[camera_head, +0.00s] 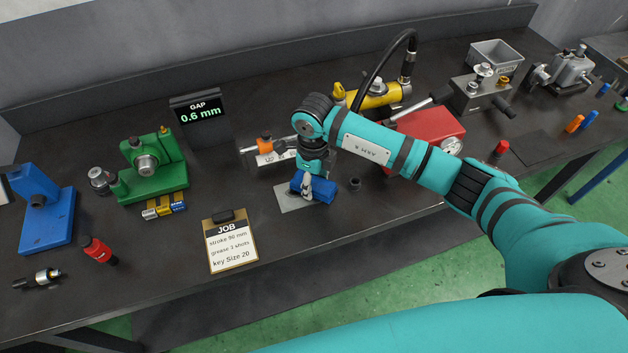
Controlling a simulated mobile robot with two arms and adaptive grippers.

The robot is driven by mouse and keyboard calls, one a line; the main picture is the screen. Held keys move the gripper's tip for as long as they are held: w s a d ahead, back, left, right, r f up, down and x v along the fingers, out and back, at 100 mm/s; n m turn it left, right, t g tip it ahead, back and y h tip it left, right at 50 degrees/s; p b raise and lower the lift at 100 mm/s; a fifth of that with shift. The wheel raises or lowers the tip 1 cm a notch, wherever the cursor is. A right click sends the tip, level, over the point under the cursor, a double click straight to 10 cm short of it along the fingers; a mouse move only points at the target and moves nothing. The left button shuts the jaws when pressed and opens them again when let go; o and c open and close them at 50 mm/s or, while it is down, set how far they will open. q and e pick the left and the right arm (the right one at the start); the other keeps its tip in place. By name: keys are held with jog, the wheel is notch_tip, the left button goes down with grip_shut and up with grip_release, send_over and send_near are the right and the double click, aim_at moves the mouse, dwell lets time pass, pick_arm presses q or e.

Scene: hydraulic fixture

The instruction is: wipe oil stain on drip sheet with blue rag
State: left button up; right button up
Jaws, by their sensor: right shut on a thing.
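My right gripper (307,190) points down at the front middle of the bench, shut on a blue rag (322,189). The rag is over a light grey drip sheet (289,201) that lies flat on the dark bench top. The rag seems to touch the sheet, but I cannot tell for sure. Most of the sheet's right and back part is hidden by the rag and the gripper. No oil stain shows on the visible part of the sheet. My left gripper is not in view.
A job card (231,245) lies left of the sheet. A green fixture (150,170) and a gap display (200,118) stand farther left. A red box (430,125) and a yellow cylinder (376,96) stand behind my right arm.

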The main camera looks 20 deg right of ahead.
aim_at(301, 186)
jog(key=shift+a+b, duration=0.35)
jog(key=shift+a, duration=1.5)
jog(key=shift+s+a+f+b, duration=0.1)
jog(key=shift+a+b, duration=0.6)
jog(key=shift+a, duration=1.15)
jog(key=shift+d+b, duration=0.4)
jog(key=shift+d, duration=3.5)
jog(key=shift+a+r+p, duration=0.1)
jog(key=shift+r+p, duration=1.25)
jog(key=shift+r, duration=1.75)
